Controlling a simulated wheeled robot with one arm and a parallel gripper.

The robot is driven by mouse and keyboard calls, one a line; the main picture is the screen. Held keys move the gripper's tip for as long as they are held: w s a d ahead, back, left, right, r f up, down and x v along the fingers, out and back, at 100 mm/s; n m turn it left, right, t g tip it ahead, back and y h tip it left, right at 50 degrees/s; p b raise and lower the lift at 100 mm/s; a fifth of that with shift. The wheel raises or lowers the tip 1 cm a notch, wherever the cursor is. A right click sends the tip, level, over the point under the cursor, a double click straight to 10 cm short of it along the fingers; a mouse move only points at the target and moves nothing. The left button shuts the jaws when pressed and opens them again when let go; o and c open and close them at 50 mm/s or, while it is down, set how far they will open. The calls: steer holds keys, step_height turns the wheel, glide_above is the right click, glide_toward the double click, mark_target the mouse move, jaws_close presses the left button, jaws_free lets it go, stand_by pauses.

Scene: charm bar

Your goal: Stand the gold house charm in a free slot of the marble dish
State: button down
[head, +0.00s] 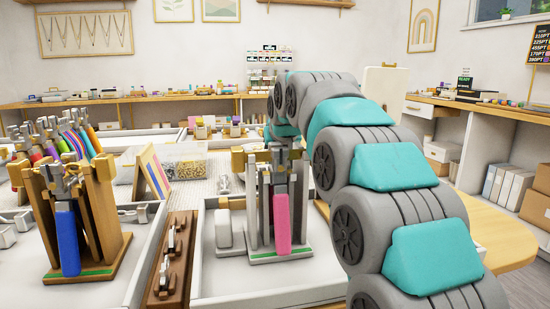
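I cannot pick out the gold house charm or the marble dish for sure in the head view. Several small gold pieces show around the middle of the table, one of them a gold block (238,160) left of the grey stand, but their shapes are too small to tell. My grey and teal arm rises from the lower right, bends over at the top middle and comes down behind the grey stand. My gripper's fingers are hidden there, so I cannot see whether they hold anything.
A grey stand (262,215) with a pink-handled tool (282,220) stands in front of my arm's end. A wooden stand (102,205) with a blue-handled tool (67,240) is at left. A brown slotted holder (172,262) lies between them. A clear bead box (180,160) is behind.

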steer(key=shift+f, duration=0.15)
stand_by(0.3)
steer(key=c, duration=0.9)
jaws_free()
steer(key=shift+v, duration=3)
steer(key=shift+v, duration=3.9)
